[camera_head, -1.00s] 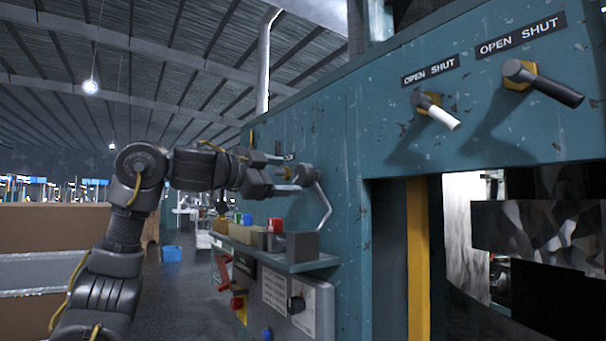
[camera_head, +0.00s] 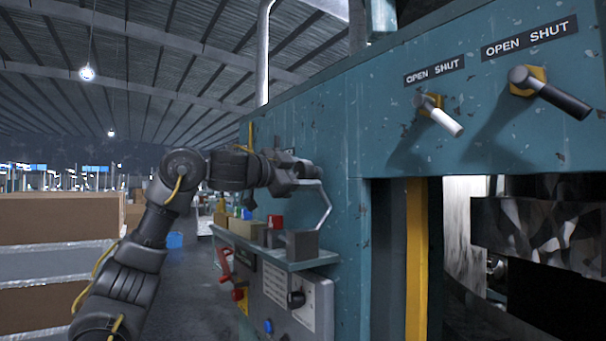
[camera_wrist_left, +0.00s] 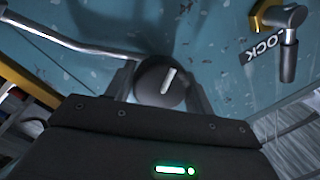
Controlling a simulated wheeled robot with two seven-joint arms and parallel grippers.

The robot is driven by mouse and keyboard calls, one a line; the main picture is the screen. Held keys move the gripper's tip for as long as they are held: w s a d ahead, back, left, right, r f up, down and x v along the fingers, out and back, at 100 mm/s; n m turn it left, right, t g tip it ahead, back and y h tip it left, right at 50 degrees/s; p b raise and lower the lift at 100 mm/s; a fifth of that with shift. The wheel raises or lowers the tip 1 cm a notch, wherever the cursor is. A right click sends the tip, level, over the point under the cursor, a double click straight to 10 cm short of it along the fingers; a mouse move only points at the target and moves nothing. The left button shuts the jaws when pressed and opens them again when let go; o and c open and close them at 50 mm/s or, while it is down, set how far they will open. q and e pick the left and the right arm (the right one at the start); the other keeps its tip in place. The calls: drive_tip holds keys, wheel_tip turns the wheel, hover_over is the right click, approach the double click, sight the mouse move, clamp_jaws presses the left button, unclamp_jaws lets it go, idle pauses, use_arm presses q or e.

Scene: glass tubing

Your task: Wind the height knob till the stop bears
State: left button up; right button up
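A dark round knob (camera_wrist_left: 160,84) with a white line across its face shows in the left wrist view, on the teal panel. No label on it can be read. The white line is tilted slightly right of upright. My left gripper (camera_wrist_left: 160,92) has its fingers apart, one on each side of the knob. I cannot tell whether they touch it. In the head view my left gripper (camera_head: 308,178) is close to the teal machine's side wall, above a small shelf, and the knob cannot be made out there. My right gripper is not in view.
A bent metal rod (camera_head: 326,205) is close beside my left gripper. A lever (camera_wrist_left: 288,58) by a LOCK label is at the wrist view's upper right. The shelf (camera_head: 300,264) below holds several blocks. A black knob (camera_head: 296,299) is on the lower box. Two OPEN SHUT levers are at right.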

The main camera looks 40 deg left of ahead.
use_arm(q)
drive_tip(key=c, duration=0.3)
drive_tip(key=shift+m, duration=0.3)
drive_tip(key=m, duration=0.3)
drive_tip(key=shift+t, duration=0.3)
drive_tip(key=shift+m+h+p, duration=0.4)
drive_tip(key=shift+m+p, duration=0.05)
drive_tip(key=shift+m, duration=1.75)
drive_tip(key=o, duration=0.9)
drive_tip(key=shift+o, duration=0.2)
